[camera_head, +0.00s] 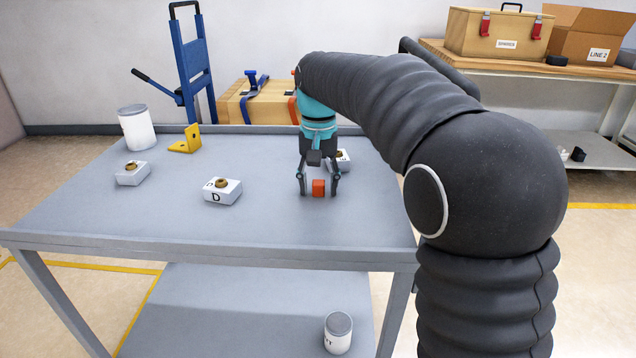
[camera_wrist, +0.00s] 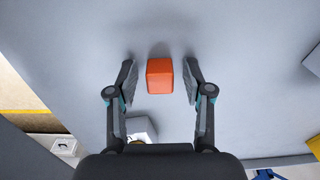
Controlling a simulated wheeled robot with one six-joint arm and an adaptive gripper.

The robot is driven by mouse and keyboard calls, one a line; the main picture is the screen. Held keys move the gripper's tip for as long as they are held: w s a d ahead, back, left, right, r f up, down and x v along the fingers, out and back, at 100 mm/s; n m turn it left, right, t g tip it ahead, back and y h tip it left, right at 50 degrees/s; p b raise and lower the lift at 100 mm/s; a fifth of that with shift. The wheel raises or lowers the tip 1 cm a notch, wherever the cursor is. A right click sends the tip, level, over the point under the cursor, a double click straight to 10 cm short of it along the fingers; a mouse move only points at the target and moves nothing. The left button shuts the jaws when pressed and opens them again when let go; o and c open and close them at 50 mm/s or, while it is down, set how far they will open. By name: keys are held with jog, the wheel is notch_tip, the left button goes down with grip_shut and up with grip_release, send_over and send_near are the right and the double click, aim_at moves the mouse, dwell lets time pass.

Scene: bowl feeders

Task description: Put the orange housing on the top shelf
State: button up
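The orange housing (camera_head: 318,187) is a small orange block on the grey top shelf (camera_head: 260,225) of the cart. In the wrist view the housing (camera_wrist: 160,79) sits between the two fingers. My gripper (camera_head: 318,192) is open around it, and a gap shows on each side of the block in the wrist view (camera_wrist: 160,82). The fingertips are down near the shelf surface. I cannot tell whether the housing's underside touches the shelf.
A white block with a brass top (camera_head: 343,160) stands just behind my gripper. Similar blocks (camera_head: 222,191) (camera_head: 132,173), a yellow bracket (camera_head: 186,140) and a white canister (camera_head: 137,128) stand to the left. Another canister (camera_head: 338,333) is on the lower shelf. The front of the top shelf is clear.

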aim_at(319, 182)
notch_tip(319, 182, up, 12)
jog(key=p, duration=0.2)
jog(key=shift+r, duration=0.2)
dwell(0.4)
